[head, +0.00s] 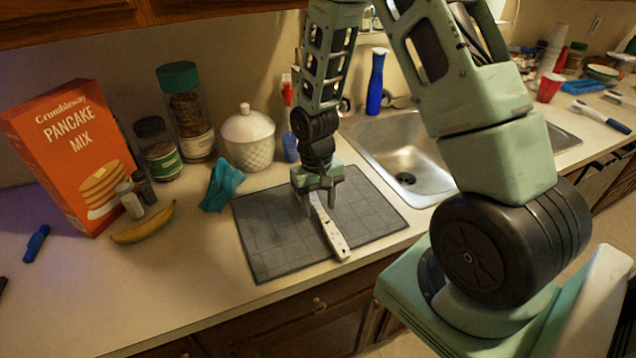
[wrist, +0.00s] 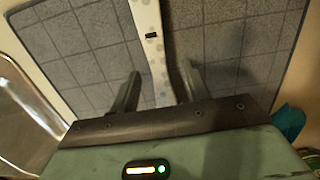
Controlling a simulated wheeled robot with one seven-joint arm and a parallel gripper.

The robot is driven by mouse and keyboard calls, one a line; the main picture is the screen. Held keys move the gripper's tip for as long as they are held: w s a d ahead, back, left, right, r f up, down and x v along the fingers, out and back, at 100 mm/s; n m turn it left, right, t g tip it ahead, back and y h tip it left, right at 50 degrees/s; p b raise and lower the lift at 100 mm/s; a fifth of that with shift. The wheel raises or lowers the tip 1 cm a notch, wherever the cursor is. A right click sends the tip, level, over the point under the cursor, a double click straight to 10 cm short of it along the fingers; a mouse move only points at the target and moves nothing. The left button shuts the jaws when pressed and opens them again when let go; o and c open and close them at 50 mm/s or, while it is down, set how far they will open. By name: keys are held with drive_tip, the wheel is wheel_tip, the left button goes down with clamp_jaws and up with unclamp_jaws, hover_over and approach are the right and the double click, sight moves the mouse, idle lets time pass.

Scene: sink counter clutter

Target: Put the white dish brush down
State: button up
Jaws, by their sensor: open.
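The white dish brush (head: 333,233) lies on the grey mat (head: 262,256) beside the sink, its handle pointing toward the counter's front edge. My gripper (head: 320,208) is above the mat, over the far part of the brush, with its fingers pointing down. In the wrist view the brush (wrist: 148,40) runs between my two open fingers (wrist: 158,92), with a gap visible on either side. The far end of the brush is hidden by my gripper in both views.
The sink (head: 405,160) is right of the mat. A teal cloth (head: 221,185), a white lidded jar (head: 248,140), a banana (head: 143,224) and a pancake mix box (head: 70,150) stand or lie to the left. A blue bottle (head: 376,82) is behind the sink. The mat's left part is clear.

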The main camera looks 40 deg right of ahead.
sight(317, 204)
wheel_tip(317, 204, up, 11)
drive_tip(key=w+b, duration=0.1)
drive_tip(key=b, duration=0.1)
drive_tip(key=s+a+r+n, duration=0.2)
drive_tip(key=s+a+n, duration=0.1)
drive_tip(key=a, duration=0.4)
drive_tip(key=s+a+r+n, duration=0.2)
drive_tip(key=s+a, duration=0.2)
drive_tip(key=a, duration=0.4)
drive_tip(key=s+a+r+n, duration=0.1)
drive_tip(key=s+a+n, duration=0.2)
drive_tip(key=s, duration=0.3)
drive_tip(key=s+a+r+n+t, duration=0.1)
drive_tip(key=s+a+n, duration=0.1)
drive_tip(key=s+a, duration=0.2)
drive_tip(key=shift+s+a+n, duration=0.35)
drive_tip(key=shift+s+n, duration=0.05)
drive_tip(key=shift+s, duration=0.85)
drive_tip(key=shift+f, duration=0.15)
drive_tip(key=shift+c, duration=0.9)
drive_tip(key=shift+d, duration=0.1)
drive_tip(key=shift+c, duration=0.2)
